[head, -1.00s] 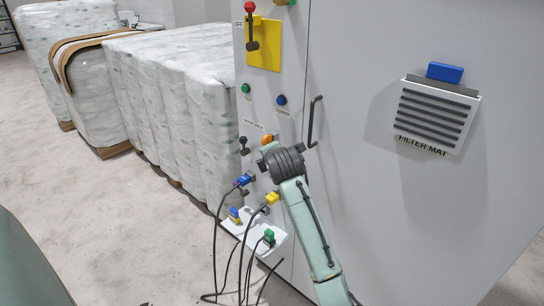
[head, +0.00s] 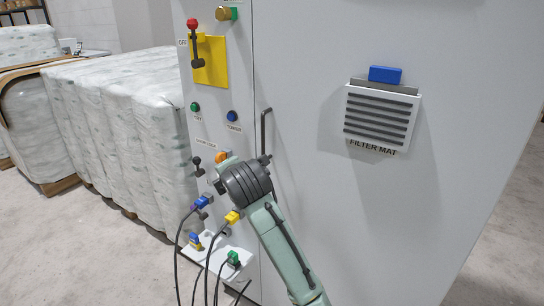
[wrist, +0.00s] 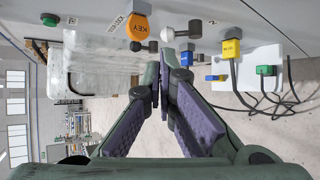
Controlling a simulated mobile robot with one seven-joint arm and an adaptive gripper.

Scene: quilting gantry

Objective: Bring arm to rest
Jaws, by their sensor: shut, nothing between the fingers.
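My arm reaches up from the bottom of the head view in front of a grey cabinet (head: 330,220). Its dark wrist joint (head: 247,183) is beside the cabinet's control strip, below and left of a black door handle (head: 265,135). The fingers are largely hidden by the wrist there. In the wrist view my gripper (wrist: 163,66) is shut and empty, its purple-padded fingers meeting near the tips.
A yellow plug (head: 232,217), a blue plug (head: 202,202) and a green plug (head: 233,257) with hanging black cables are close to the wrist. A red-knobbed lever (head: 194,42) is above. A vent box (head: 378,118) is on the door. Wrapped pallets (head: 120,130) stand left; open floor lies before them.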

